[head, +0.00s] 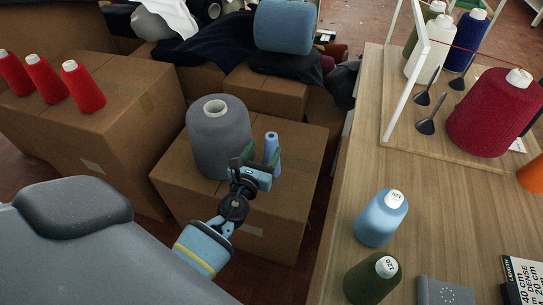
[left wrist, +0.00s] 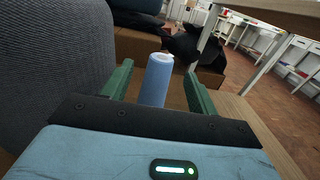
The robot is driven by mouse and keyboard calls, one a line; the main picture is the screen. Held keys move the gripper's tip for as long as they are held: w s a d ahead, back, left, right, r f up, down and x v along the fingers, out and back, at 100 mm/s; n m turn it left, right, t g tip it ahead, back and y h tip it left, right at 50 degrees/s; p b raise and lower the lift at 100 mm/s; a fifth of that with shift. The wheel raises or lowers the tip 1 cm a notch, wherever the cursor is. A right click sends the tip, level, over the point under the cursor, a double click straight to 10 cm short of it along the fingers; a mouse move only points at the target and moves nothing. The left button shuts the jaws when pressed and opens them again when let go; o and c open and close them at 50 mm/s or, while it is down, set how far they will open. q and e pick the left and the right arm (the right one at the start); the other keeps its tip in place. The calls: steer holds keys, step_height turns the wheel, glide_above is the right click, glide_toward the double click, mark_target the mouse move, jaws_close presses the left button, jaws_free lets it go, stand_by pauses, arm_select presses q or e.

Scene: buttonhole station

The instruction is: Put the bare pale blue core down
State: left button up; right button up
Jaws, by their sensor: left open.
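The bare pale blue core (head: 271,147) is a slim tube standing upright at the cardboard box (head: 312,150), right of a big grey cone of yarn (head: 219,135). Its foot is hidden behind my gripper, so I cannot see it meet the box top. My left gripper (head: 262,166) is open around the core. In the left wrist view the core (left wrist: 157,80) stands between the two green fingers of the gripper (left wrist: 158,92), with a gap on each side. My right gripper is not in view.
The grey cone stands close beside my left gripper. Red cones (head: 44,79) stand on a box at the left. The wooden table (head: 440,200) at the right holds a pale blue cone (head: 380,218), a green cone (head: 371,280) and a crimson cone (head: 493,115). The box top's right side is clear.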

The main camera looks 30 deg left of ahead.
mark_target(269, 143)
arm_select(q)
steer(key=shift+x, duration=0.95)
steer(key=w, duration=0.1)
steer(key=w+b, duration=0.1)
steer(key=w, duration=0.1)
steer(key=shift+w+a+f, duration=0.15)
steer(key=shift+a+f, duration=0.1)
steer(key=shift+f, duration=0.15)
steer(key=shift+w+a+b, duration=0.1)
steer(key=shift+w+b, duration=0.25)
steer(key=shift+w, duration=0.2)
steer(key=shift+r, duration=0.1)
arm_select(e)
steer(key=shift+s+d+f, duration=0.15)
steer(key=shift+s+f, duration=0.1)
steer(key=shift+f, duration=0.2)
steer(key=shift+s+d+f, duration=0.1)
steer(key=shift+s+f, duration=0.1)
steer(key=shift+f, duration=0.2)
arm_select(q)
steer(key=shift+c, duration=0.2)
jaws_close()
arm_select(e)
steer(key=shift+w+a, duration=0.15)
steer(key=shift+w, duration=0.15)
arm_select(q)
steer(key=shift+r, duration=0.15)
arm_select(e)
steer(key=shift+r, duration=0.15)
